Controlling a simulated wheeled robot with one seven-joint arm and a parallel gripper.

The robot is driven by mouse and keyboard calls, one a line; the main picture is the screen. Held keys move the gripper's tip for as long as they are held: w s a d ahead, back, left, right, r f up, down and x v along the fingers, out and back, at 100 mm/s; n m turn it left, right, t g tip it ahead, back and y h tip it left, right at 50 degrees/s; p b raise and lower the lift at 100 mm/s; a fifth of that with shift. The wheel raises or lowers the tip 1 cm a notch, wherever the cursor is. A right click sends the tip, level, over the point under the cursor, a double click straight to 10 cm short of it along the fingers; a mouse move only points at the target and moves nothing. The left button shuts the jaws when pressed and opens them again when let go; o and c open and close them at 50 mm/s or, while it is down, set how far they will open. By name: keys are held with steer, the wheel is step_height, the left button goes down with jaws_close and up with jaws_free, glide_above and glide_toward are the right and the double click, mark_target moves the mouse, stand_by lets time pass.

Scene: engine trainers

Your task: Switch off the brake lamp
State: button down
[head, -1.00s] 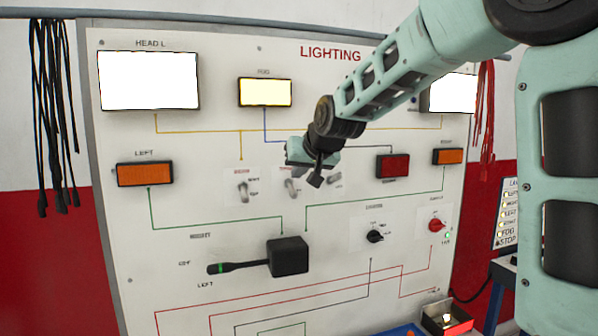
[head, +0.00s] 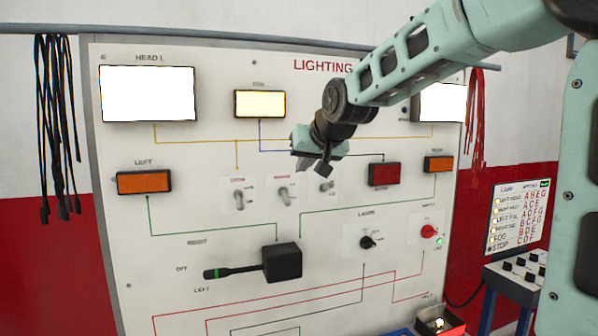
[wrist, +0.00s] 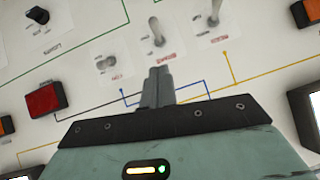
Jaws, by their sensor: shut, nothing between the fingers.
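A dark red lamp (head: 384,174) sits on the panel right of my gripper, and its label is too small to read; it looks unlit. It also shows in the wrist view (wrist: 45,98). Three toggle switches stand in a row: the left one (head: 238,198), the middle one (head: 287,195) and the right one (head: 327,186), nearest the red lamp. In the wrist view, which is turned over, that nearest switch (wrist: 107,63) lies left of my fingertips. My gripper (head: 323,168) is shut and empty, just above the right switch; contact is not visible.
The white LIGHTING panel (head: 200,260) holds lit headlamps, a lit fog lamp (head: 260,103), orange lamps, a black lever (head: 282,263), a black knob (head: 367,242) and a red knob (head: 428,231). A list board (head: 518,217) and a small control box (head: 520,275) stand at the right.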

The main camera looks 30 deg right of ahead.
steer(key=s, duration=0.1)
steer(key=s+r+b, duration=0.1)
steer(key=s, duration=0.1)
steer(key=s+a, duration=0.1)
steer(key=s, duration=0.1)
steer(key=shift+s+r+b, duration=0.25)
steer(key=shift+r+b, duration=0.05)
steer(key=shift+r, duration=0.05)
steer(key=s+a+f+n+g+y, duration=0.2)
steer(key=s+a+f+n, duration=0.1)
steer(key=a+f, duration=0.55)
steer(key=s+a+f+n+g+y, duration=0.1)
steer(key=s+a+f+n+g, duration=0.2)
steer(key=a+f, duration=0.5)
steer(key=s+a+f+n+g, duration=0.2)
steer(key=s+a+f, duration=0.2)
steer(key=s, duration=0.6)
steer(key=s+a+f+n+g+h, duration=0.1)
steer(key=s+a+f+n+g, duration=0.2)
steer(key=s+a+f, duration=0.2)
steer(key=s+f, duration=0.3)
steer(key=s, duration=0.3)
steer(key=shift+n, duration=0.3)
steer(key=shift+d+f, duration=0.1)
steer(key=shift+f, duration=0.05)
